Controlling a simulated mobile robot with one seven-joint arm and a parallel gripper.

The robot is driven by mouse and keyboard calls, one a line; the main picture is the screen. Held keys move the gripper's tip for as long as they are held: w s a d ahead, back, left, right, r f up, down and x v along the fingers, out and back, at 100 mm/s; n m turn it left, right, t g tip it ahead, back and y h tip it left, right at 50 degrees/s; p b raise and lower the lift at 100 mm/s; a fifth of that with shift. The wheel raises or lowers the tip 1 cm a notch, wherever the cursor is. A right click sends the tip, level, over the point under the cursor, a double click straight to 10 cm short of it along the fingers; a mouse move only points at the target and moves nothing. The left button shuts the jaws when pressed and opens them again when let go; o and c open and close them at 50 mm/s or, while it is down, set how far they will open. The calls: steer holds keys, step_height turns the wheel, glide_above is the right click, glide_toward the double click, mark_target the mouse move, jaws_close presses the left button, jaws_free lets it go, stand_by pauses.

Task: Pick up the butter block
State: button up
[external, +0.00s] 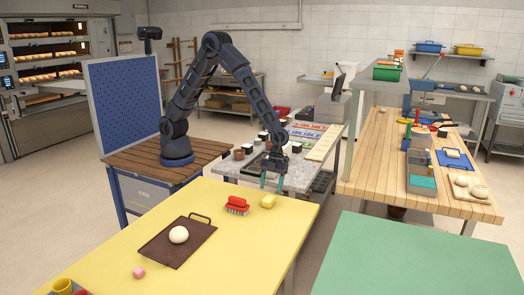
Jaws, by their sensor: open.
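A small yellow block (267,201), which looks like the butter block, lies near the far right edge of the yellow table (205,215). My gripper (272,184) points down with its fingers apart and nothing visible between them. In the picture it is just above and slightly right of the yellow block, apart from it. Its exact height and depth relative to the block are hard to tell.
A red brush (237,205) lies just left of the yellow block. A grey worktop (230,168) with several items stands behind. The yellow table's right part is clear.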

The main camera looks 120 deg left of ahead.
mark_target(269, 198)
steer(key=shift+x, duration=3.15)
steer(key=shift+s+a, duration=0.1)
steer(key=shift+a, duration=0.05)
steer(key=c, duration=1.1)
steer(key=shift+r, duration=0.1)
